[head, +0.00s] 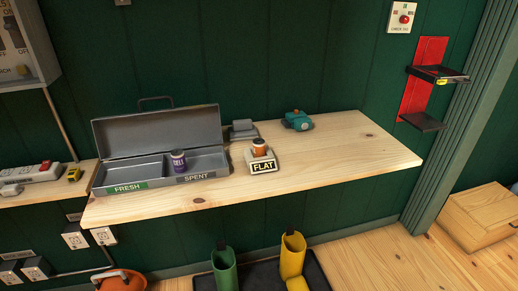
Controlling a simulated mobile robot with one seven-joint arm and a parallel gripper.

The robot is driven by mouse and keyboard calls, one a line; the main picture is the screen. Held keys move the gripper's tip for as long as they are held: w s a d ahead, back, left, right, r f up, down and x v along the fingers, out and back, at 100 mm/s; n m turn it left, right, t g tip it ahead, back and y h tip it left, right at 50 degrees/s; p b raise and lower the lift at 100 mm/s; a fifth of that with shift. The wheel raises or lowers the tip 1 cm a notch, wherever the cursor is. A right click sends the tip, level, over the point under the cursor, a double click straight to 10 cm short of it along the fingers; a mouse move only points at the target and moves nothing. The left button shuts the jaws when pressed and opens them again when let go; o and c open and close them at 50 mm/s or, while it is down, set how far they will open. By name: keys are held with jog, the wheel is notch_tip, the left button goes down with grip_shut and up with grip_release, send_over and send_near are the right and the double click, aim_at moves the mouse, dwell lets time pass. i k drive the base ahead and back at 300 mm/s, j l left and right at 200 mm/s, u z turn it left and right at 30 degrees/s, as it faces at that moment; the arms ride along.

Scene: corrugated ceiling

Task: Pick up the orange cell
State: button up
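The orange cell (259,147) is a small upright cylinder with a pale top band. It stands in a white holder (262,160) whose front plate reads FLAT, on the wooden shelf right of the grey metal box. My gripper is not in the head view, so I cannot see its distance from the cell or whether it is open.
The open grey box (212,163) has FRESH and SPENT labels; a purple cell (179,161) stands in it near the divider. A grey device (242,130) sits behind the holder, a teal object (297,121) behind right. The shelf's right part (370,155) is clear.

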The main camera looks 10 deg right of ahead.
aim_at(258, 144)
jog(key=l+u, duration=0.15)
jog(key=u, duration=0.55)
jog(key=l+u, duration=0.3)
jog(key=l, duration=0.2)
jog(key=l+u, duration=0.35)
jog(key=l, duration=0.75)
jog(key=k+l+u, duration=0.15)
jog(key=l, duration=1.1)
jog(key=u, duration=0.05)
